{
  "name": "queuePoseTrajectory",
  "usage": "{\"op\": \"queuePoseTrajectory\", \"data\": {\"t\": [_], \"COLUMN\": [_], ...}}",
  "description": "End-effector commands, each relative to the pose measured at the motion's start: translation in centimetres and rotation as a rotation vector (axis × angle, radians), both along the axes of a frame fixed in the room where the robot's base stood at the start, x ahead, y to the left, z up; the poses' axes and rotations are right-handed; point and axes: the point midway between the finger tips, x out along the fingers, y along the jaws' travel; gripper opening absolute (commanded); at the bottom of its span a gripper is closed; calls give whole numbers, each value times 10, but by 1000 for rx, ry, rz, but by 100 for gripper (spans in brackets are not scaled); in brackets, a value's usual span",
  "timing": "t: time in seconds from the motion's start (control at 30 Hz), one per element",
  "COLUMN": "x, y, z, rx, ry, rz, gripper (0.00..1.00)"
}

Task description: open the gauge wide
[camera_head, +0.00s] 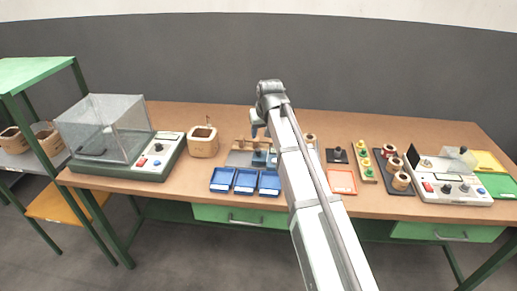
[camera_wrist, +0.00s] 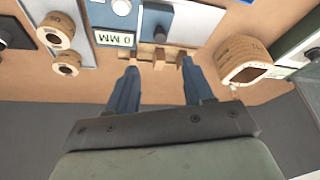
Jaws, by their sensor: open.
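In the head view the gauge (camera_head: 240,157) sits mid-table behind the blue trays, partly hidden by my arm. My gripper (camera_wrist: 158,72) is open and empty, its two blue fingers apart with the tan pieces between and just beyond the tips. In the head view my gripper (camera_head: 256,131) hangs above the gauge's back side. I cannot tell whether the fingers touch it.
Three blue trays (camera_head: 245,181) lie in front. Coils (camera_wrist: 57,31) and an orange tray (camera_head: 341,181) lie right. A clear-covered machine (camera_head: 105,130) stands at far left.

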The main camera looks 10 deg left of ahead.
Motion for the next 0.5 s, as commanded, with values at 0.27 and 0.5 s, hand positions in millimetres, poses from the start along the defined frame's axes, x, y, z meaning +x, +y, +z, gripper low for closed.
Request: {"op": "queuePoseTrajectory", "data": {"t": [0.27,0.5], "x": [17,30], "y": [7,13], "z": [-42,-78], "rx": [-1,-1], "ry": [1,1], "rz": [1,2], "gripper": [52,52]}}
